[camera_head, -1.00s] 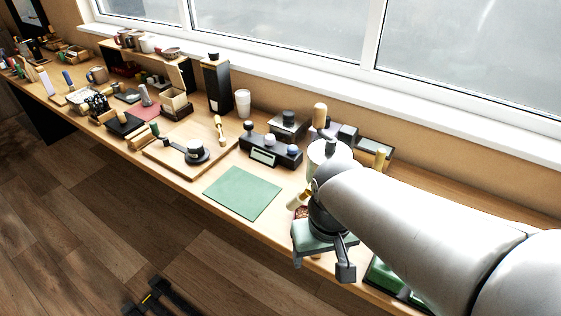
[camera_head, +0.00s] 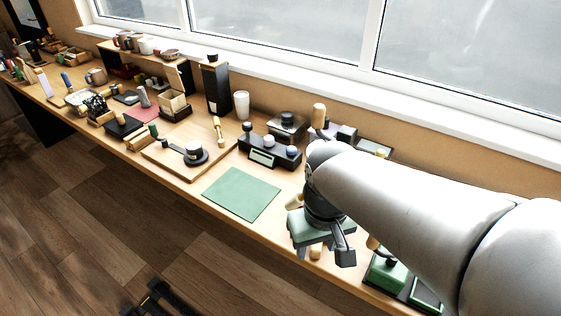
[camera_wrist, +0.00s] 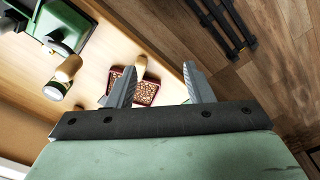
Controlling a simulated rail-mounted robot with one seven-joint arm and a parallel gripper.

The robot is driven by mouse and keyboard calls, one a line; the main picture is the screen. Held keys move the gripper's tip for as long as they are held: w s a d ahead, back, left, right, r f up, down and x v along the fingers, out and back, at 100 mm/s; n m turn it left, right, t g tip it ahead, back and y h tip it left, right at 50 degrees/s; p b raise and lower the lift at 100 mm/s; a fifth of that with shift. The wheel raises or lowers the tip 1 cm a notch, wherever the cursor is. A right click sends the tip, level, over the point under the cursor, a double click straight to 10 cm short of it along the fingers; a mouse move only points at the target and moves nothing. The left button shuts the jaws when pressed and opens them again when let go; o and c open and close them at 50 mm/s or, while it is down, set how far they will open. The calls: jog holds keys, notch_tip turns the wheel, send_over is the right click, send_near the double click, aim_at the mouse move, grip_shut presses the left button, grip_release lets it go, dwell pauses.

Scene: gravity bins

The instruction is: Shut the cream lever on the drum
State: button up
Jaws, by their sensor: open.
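My gripper (camera_head: 323,250) is open and empty, hanging over the front edge of the bench; its spread fingers show in the wrist view (camera_wrist: 160,70). Another cream grip (camera_wrist: 141,66) stands by a red patterned block (camera_wrist: 147,91), beyond my left finger. My arm hides much here; I cannot tell which part is the drum.
A green mat (camera_head: 242,193) lies flat left of my gripper. The window wall bounds the back. Open floor (camera_head: 90,215) lies in front of the bench.

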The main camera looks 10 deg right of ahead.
jog(key=w+a+r+n+g+h+b, duration=0.2)
jog(key=w+r+n+b, duration=0.25)
jog(key=w, duration=0.65)
jog(key=n+h+b, duration=0.2)
jog(key=n+b, duration=0.1)
jog(key=n, duration=0.3)
send_near(296, 201)
jog(key=shift+m+g, duration=0.25)
jog(key=shift+g, duration=0.05)
jog(key=x, duration=0.3)
jog(key=w+x, duration=0.1)
jog(key=x, duration=0.3)
jog(key=w+x, duration=0.1)
jog(key=x, duration=0.3)
jog(key=shift+d+f, duration=0.1)
jog(key=shift+f, duration=0.25)
grip_shut()
